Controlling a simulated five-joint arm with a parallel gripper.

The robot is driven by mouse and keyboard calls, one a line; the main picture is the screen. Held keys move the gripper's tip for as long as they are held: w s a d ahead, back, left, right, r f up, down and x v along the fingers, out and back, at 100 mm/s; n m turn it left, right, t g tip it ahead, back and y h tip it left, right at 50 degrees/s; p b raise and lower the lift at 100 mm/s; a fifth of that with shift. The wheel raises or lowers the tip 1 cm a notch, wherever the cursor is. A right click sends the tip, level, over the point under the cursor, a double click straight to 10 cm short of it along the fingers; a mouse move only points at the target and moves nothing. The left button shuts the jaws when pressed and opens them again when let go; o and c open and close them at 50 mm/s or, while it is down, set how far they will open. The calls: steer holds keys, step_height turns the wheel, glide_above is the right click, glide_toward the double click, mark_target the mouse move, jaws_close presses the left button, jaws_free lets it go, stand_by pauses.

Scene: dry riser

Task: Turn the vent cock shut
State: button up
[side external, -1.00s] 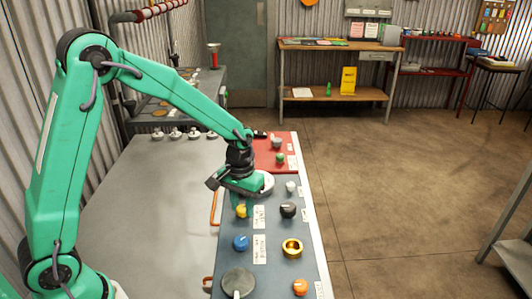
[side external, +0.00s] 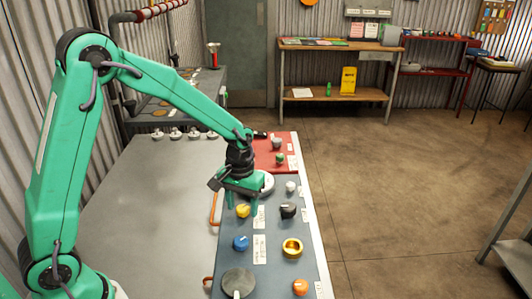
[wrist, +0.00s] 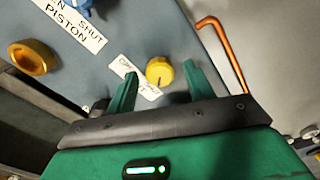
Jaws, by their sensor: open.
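A yellow knob (side external: 243,211) with a dark pointer line sits on the blue-grey panel (side external: 275,228), beside a white label (side external: 259,217). The label's text is too small to read fully, so I cannot confirm that this knob is the vent cock. My gripper (side external: 242,206) points down over it, open and empty. In the wrist view the yellow knob (wrist: 159,71) lies between the two spread green fingers, nearer the right one. Neither finger visibly grips it, and its height below the fingertips is hard to judge.
A blue knob (side external: 240,243), black knob (side external: 288,210), brass knob (side external: 292,247) and orange knob (side external: 300,287) stand close by on the panel. An orange bent rod (wrist: 222,50) lies beside the right finger. The grey bench top (side external: 150,220) to the left is clear.

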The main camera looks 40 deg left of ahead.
mark_target(241, 208)
steer(key=shift+r, duration=0.1)
step_height(241, 208, up, 7)
steer(key=shift+r, duration=0.3)
stand_by(0.4)
steer(key=shift+s+r, duration=0.1)
steer(key=shift+r, duration=0.05)
steer(key=shift+s+r, duration=0.15)
steer(key=shift+r, duration=0.05)
steer(key=s+r+m+t, duration=0.1)
steer(key=s+r+t, duration=0.1)
steer(key=s, duration=0.4)
steer(key=s+a+r+m+t, duration=0.1)
steer(key=s+r, duration=0.3)
steer(key=s, duration=0.2)
steer(key=s+a+r+m+t, duration=0.1)
steer(key=s+r+t, duration=0.1)
steer(key=s, duration=0.5)
steer(key=shift+r+m+t, duration=0.3)
steer(key=shift+r+m, duration=0.1)
steer(key=shift+r, duration=0.45)
